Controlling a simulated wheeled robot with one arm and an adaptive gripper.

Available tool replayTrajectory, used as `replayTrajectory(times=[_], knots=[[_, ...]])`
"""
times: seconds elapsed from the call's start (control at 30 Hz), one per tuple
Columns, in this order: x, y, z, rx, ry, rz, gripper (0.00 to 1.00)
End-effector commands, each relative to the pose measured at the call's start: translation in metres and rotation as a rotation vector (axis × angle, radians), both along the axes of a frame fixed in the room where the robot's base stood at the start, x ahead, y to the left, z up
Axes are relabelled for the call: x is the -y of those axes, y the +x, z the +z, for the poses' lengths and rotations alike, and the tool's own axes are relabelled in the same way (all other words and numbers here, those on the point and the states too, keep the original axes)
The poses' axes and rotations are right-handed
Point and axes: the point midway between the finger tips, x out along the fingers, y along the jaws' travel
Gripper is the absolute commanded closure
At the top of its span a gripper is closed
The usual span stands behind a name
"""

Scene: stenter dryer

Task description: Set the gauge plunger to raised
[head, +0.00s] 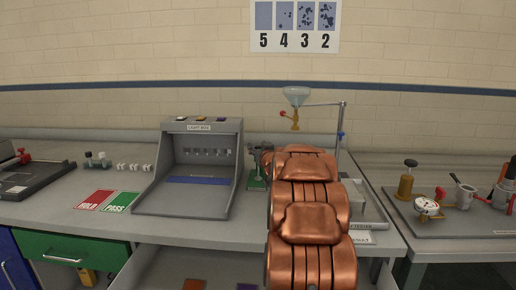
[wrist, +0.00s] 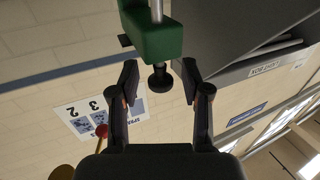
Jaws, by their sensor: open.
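The green gauge (head: 257,178) stands on the bench just right of the light box, partly hidden by my copper arm. In the wrist view its green body (wrist: 152,40) is at the top centre, with a silver rod above it. A black knob (wrist: 160,80), which looks like the plunger's end, sticks out of the body toward my gripper. My gripper (wrist: 160,82) is open, with one finger on each side of the knob and a gap on both sides. I cannot tell the plunger's height.
The grey light box (head: 190,170) stands close left of the gauge. A spray stand with a glass funnel (head: 296,97) is behind my arm to the right. A red HOLD card (head: 94,200) and a green PASS card (head: 122,202) lie on the bench at left.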

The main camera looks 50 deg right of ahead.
Motion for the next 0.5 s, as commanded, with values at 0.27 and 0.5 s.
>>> replayTrajectory(times=[0.27,0.5], knots=[[-0.0003,0.0005,0.0007,0.001,0.000,0.001,0.59],[-0.0003,0.0004,0.0009,0.001,-0.002,0.001,0.84]])
